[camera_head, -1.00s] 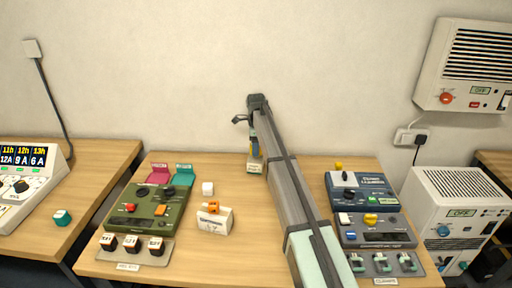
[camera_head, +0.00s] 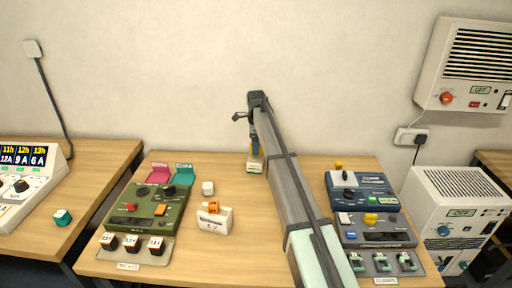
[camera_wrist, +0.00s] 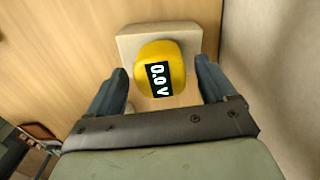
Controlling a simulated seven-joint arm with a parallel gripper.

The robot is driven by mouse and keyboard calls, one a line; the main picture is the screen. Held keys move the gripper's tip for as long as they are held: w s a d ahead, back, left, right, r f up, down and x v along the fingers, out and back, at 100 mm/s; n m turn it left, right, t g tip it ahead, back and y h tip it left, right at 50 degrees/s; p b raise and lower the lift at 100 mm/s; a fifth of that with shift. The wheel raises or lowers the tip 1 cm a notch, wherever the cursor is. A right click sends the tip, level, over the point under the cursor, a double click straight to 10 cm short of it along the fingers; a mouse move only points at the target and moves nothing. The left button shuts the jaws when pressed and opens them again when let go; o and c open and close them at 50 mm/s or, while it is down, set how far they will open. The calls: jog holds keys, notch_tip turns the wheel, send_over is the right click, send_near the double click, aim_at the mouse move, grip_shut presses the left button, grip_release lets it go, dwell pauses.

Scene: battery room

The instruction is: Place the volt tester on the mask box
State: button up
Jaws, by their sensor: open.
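The volt tester (camera_wrist: 161,70) is a yellow rounded block with a black display reading 0.0 V in the wrist view. It sits on top of a pale box (camera_wrist: 128,42), which I take to be the mask box. In the head view this box (camera_head: 254,168) stands at the back of the middle table, its label too small to read. My gripper (camera_wrist: 161,76) is open, with one dark finger on each side of the tester and visible gaps between. In the head view my arm and gripper (camera_head: 254,150) mostly hide the tester.
On the same table (camera_head: 240,265), a green device (camera_head: 147,209) and a white box (camera_head: 214,220) stand to the left. A blue device (camera_head: 360,192) and a grey one (camera_head: 377,235) stand to the right of my arm. The wall (camera_head: 190,80) is close behind.

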notch_tip(320, 180, up, 11)
dwell(0.4)
